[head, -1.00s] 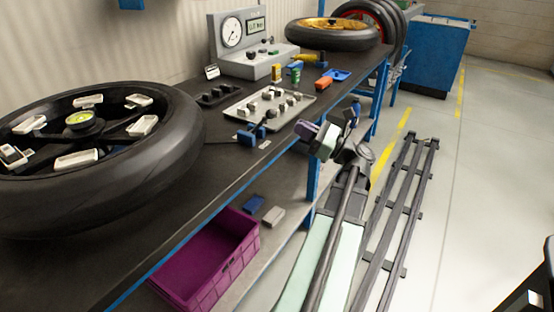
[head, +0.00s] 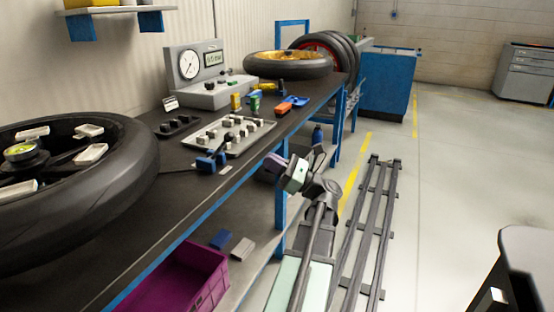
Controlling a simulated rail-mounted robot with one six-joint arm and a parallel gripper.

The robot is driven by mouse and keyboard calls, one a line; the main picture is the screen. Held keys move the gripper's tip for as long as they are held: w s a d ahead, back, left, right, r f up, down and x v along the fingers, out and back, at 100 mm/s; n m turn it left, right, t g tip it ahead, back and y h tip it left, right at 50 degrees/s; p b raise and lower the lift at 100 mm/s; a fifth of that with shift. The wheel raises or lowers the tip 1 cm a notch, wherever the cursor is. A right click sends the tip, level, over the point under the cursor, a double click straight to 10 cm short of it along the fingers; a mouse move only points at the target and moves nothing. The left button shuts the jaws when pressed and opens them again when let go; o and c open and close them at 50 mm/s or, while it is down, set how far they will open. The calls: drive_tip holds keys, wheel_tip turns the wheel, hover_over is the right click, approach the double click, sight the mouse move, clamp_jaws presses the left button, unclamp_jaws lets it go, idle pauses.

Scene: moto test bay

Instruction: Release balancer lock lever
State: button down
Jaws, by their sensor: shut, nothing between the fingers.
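A small blue block with a black lever (head: 207,161) sits near the bench's front edge, beside the big wheel; it looks like the balancer lock lever, though the lever's exact position is too small to tell. The large black wheel (head: 115,190) lies flat at the left with a round green-faced indicator (head: 20,151) at its hub.
A grey parts tray (head: 235,150) and gauge console (head: 190,90) stand behind the lever. Small coloured parts (head: 290,104) and a gold-rimmed wheel (head: 290,66) lie farther along. A purple crate (head: 180,285) sits below. Dark floor rails (head: 368,220) run right; open floor lies beyond.

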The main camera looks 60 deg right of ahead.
sight(221, 147)
drive_tip(key=p+x, duration=0.3)
drive_tip(key=x, duration=0.6)
drive_tip(key=shift+p, duration=0.3)
drive_tip(key=shift+w, duration=0.1)
drive_tip(key=shift+r, duration=0.2)
